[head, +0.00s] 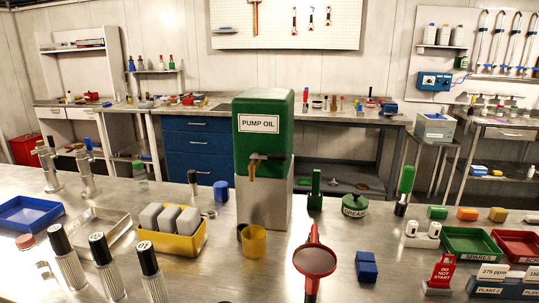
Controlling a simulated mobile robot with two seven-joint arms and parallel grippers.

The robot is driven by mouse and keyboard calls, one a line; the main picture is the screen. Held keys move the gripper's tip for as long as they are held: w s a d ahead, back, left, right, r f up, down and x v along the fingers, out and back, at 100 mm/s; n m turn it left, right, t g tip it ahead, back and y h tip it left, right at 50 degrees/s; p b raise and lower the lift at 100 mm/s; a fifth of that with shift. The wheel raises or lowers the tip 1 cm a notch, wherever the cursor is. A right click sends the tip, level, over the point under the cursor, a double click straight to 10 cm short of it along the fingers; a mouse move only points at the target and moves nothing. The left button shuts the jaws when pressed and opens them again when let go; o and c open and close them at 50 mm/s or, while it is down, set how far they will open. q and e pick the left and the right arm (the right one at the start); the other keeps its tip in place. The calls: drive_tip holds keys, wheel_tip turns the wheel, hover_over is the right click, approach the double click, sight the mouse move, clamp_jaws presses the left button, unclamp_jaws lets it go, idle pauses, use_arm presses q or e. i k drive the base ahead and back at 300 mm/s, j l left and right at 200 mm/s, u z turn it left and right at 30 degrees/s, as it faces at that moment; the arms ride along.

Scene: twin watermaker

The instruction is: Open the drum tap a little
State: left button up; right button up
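A green drum (262,110) labelled PUMP OIL stands on a grey metal block (264,202) near the middle of the bench. Its tap (268,156) sticks out low on the drum's front, with a brass-coloured part (252,172) hanging down at its left end. I cannot tell the exact tap setting, and no oil stream is visible. A yellow cup (254,242) stands on the bench in front of the block, roughly below the tap. Neither of my grippers is in view.
A yellow bin (172,250) with grey blocks stands left of the cup. A red-rimmed round tool (314,262) rises in front, right of the cup. Black-topped cylinders (108,268) stand front left. A blue block (366,267) and a green GREASE tin (355,206) are at right.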

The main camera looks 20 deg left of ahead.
sight(271, 156)
drive_tip(key=k+l+u, duration=0.1)
drive_tip(key=l+u, duration=0.2)
drive_tip(key=k+l+u, duration=0.25)
drive_tip(key=l, duration=0.2)
drive_tip(key=k+l+u, duration=0.1)
drive_tip(key=l+u, duration=0.2)
